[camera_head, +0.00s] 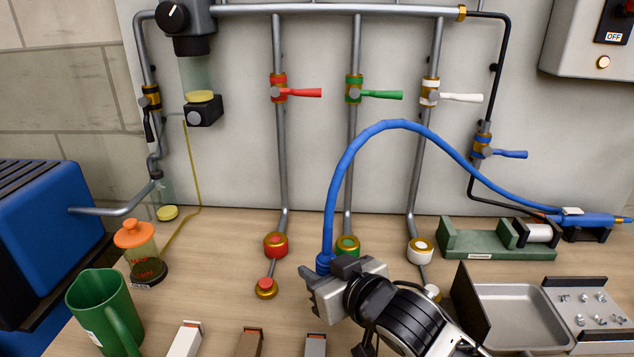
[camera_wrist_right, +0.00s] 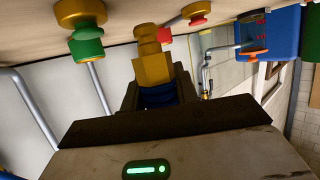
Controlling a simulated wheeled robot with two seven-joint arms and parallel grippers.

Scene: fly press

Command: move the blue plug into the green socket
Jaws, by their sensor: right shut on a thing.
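The blue plug (camera_head: 324,262) is at the end of the blue hose (camera_head: 338,180), which arcs up and over to the right. My right gripper (camera_head: 327,275) is shut on the plug. In the right wrist view the plug's brass nose (camera_wrist_right: 152,62) sticks out past the fingers, with blue rings (camera_wrist_right: 158,96) between them. The green socket (camera_head: 347,246) with its brass ring is on the pipe foot just behind and right of the plug. It also shows in the right wrist view (camera_wrist_right: 87,46), beside the brass nose and apart from it. My left gripper is not in view.
A red socket (camera_head: 275,245) stands to the left and a white socket (camera_head: 420,251) to the right. A green jug (camera_head: 105,310) and an orange-topped plunger jar (camera_head: 137,250) are at left. A metal tray (camera_head: 520,313) is at right. Several small blocks line the front.

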